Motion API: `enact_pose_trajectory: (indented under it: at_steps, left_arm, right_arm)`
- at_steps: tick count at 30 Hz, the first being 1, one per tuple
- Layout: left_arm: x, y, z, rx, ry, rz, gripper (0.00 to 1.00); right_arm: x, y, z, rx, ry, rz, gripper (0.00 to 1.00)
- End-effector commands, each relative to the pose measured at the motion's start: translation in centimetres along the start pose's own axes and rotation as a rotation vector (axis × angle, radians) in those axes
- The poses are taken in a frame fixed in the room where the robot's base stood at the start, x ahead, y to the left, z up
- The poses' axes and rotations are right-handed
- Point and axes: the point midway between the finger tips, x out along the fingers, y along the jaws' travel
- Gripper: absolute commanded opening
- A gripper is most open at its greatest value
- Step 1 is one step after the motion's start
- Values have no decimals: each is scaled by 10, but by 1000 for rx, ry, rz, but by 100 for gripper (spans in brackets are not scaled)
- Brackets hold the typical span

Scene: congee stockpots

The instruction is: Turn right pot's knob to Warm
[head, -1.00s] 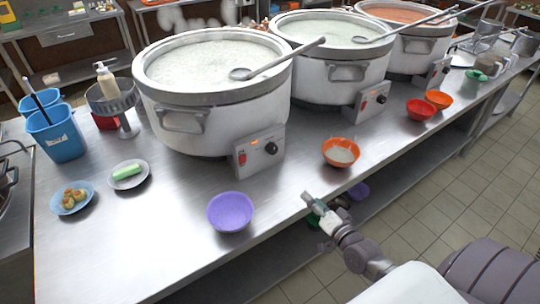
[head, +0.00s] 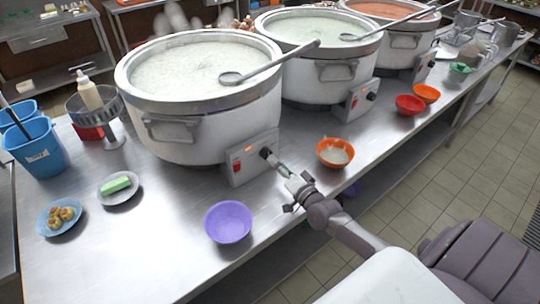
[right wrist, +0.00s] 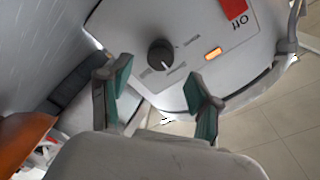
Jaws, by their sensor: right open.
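Three white stockpots stand in a row: a near-left pot (head: 200,125), a middle pot (head: 325,72) and a far-right pot (head: 402,48). Each has a control box at its front. My right gripper (head: 276,166) is at the near-left pot's control box (head: 250,160), close to its black knob (head: 265,152). In the right wrist view the gripper (right wrist: 157,76) is open and empty, with the knob (right wrist: 160,54) ahead between its fingertips; I cannot tell whether they touch it. The knob's white mark points down and slightly right there. My left gripper is not in view.
An orange bowl (head: 335,153) stands right of my gripper, and a purple bowl (head: 228,222) stands near the counter's front edge. The control box has a lit orange lamp (right wrist: 213,53) and a red switch (right wrist: 234,9).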

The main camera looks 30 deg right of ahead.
Motion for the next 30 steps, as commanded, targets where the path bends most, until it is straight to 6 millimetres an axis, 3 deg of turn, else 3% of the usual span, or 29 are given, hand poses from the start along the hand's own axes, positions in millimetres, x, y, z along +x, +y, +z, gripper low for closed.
enact_pose_trajectory:
  at_steps: [3, 9, 20, 30]
  left_arm:
    - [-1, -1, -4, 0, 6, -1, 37]
    - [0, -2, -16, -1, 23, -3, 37]
    - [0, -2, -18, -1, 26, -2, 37]
    - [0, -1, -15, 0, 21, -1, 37]
  right_arm:
    - [23, -1, -1, -1, 1, -1, 63]
    - [44, 0, 0, -1, 0, 0, 63]
    - [49, 0, 0, -1, 0, 0, 63]
    - [48, 0, 0, -1, 0, 1, 8]
